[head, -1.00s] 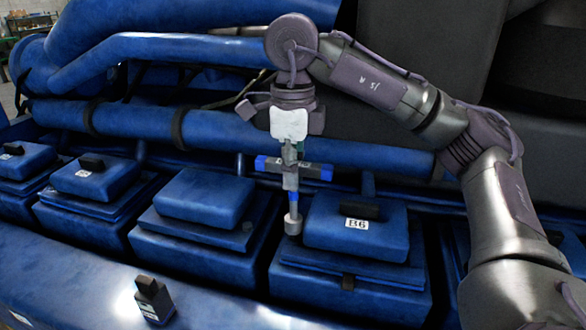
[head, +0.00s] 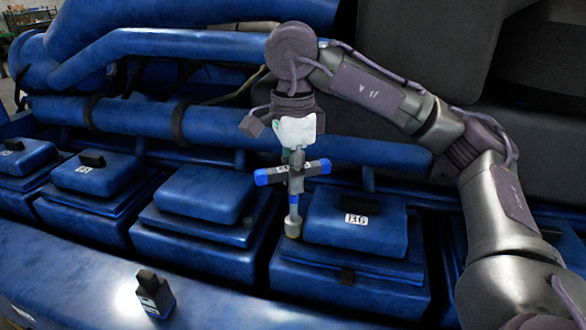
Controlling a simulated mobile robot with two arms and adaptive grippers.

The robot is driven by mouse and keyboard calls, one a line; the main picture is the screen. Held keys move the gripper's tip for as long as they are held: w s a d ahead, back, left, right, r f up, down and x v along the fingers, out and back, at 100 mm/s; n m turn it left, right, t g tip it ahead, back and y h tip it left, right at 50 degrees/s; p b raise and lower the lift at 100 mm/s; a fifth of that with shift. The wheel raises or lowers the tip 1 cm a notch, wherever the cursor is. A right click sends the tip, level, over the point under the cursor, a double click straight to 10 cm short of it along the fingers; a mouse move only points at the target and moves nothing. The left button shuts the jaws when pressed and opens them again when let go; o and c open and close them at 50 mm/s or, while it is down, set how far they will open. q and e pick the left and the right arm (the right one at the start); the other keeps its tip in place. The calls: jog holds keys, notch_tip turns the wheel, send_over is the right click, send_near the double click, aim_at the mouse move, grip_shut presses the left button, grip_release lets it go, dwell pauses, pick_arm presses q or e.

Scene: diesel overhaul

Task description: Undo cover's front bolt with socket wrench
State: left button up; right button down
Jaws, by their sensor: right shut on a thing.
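My right gripper (head: 297,148) comes down from above and is shut on the socket wrench (head: 296,178). The wrench is upright, with a blue-and-black cross bar and a grey socket (head: 293,226) at its lower end. The socket is at the left edge of the blue cover labelled B6 (head: 345,233). A small yellowish edge shows under the socket; whether it sits on a bolt there is hidden. My left gripper is not in view.
Similar blue covers (head: 205,193) stand in a row to the left, with narrow gaps between. A small dark block with a label (head: 154,295) stands on the blue ledge in front. Thick blue pipes (head: 200,121) run behind the covers.

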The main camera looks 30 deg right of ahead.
jog(key=n+p, duration=0.1)
jog(key=n, duration=0.6)
jog(key=shift+r, duration=0.15)
jog(key=n, duration=0.3)
jog(key=shift+n+p, duration=0.3)
jog(key=shift+p, duration=0.05)
jog(key=shift+n, duration=0.8)
jog(key=n, duration=0.6)
jog(key=shift+n, duration=0.4)
jog(key=n, duration=0.3)
jog(key=shift+s, duration=0.1)
jog(key=n, duration=0.4)
jog(key=shift+r+n, duration=0.1)
jog(key=shift+n, duration=0.3)
